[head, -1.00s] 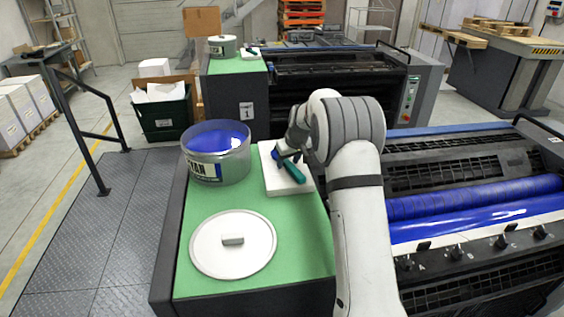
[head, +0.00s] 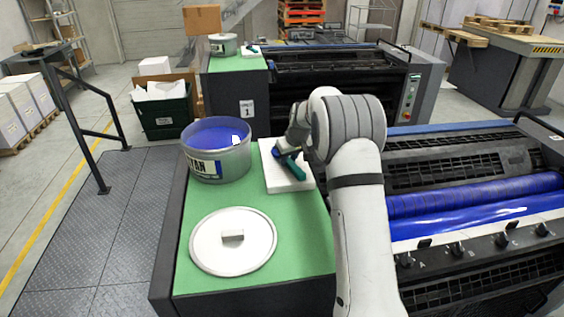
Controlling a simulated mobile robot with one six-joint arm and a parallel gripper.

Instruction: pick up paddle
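The paddle (head: 296,168) has a teal handle and a blue, ink-coloured end. It shows over the white pad (head: 284,184) on the green worktop, slanting from upper left to lower right. My gripper (head: 286,150) is at the paddle's upper part, reaching in from the right. Its fingers are small, dark and partly hidden by my wrist, so I cannot tell if they are shut on the paddle. I also cannot tell whether the paddle touches the pad.
An open tin of blue ink (head: 217,160) stands left of the pad. Its round grey lid (head: 234,254) lies on the green worktop (head: 292,262) in front. A press with blue rollers (head: 470,196) is on the right. A second press (head: 330,80) stands behind.

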